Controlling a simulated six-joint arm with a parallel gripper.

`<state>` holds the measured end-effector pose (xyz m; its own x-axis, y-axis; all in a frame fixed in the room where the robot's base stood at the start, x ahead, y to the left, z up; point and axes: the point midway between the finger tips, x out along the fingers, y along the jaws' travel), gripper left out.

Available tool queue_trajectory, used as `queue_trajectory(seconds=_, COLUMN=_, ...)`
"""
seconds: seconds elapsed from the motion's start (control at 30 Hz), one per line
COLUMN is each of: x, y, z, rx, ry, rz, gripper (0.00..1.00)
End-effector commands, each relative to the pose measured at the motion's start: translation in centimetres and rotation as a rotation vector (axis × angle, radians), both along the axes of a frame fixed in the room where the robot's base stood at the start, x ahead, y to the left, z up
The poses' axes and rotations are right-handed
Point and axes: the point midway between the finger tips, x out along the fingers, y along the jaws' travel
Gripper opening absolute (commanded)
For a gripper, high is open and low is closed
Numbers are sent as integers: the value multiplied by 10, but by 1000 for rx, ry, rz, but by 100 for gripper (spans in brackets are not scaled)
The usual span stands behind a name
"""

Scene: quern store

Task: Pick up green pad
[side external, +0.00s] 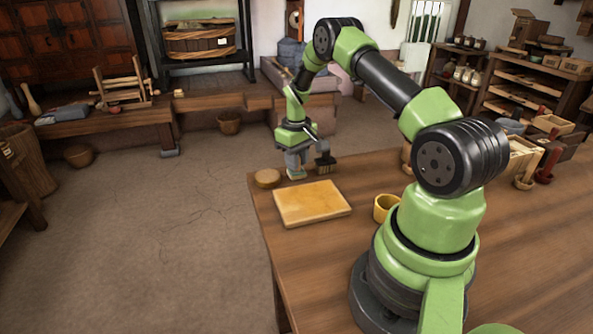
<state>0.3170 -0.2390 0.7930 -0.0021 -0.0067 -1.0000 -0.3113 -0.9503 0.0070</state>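My gripper (297,167) points down near the far left corner of the wooden table (470,230). A small pad (296,175), pale with a greenish tint, shows right under the fingertips. It is too small to tell whether the fingers touch it, or whether they are open or shut. The pad sits just beyond the far edge of a yellowish wooden board (312,203), and its upper part is hidden by the gripper.
A dark brush (325,164) is close on the gripper's right. A round wooden piece (267,178) lies on its left, near the table edge. A yellow cup (386,208) stands right of the board. Boxes (524,155) crowd the table's far right.

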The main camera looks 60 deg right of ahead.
Motion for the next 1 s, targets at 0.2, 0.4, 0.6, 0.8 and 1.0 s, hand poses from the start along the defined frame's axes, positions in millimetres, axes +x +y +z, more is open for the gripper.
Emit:
queue_trajectory(seconds=0.2, x=0, y=0, z=0, rx=0, ry=0, rz=0, gripper=0)
queue_trajectory(seconds=0.4, x=1, y=-1, z=17, rx=-2, ry=-3, rz=1, gripper=0)
queue_trajectory(seconds=0.6, x=1, y=0, z=60, rx=-3, ry=-5, rz=1, gripper=0)
queue_trajectory(seconds=0.8, x=1, y=0, z=91, rx=-1, ry=-4, rz=1, gripper=0)
queue_trajectory(seconds=1.0, x=0, y=0, z=101, rx=1, ry=0, rz=1, gripper=0)
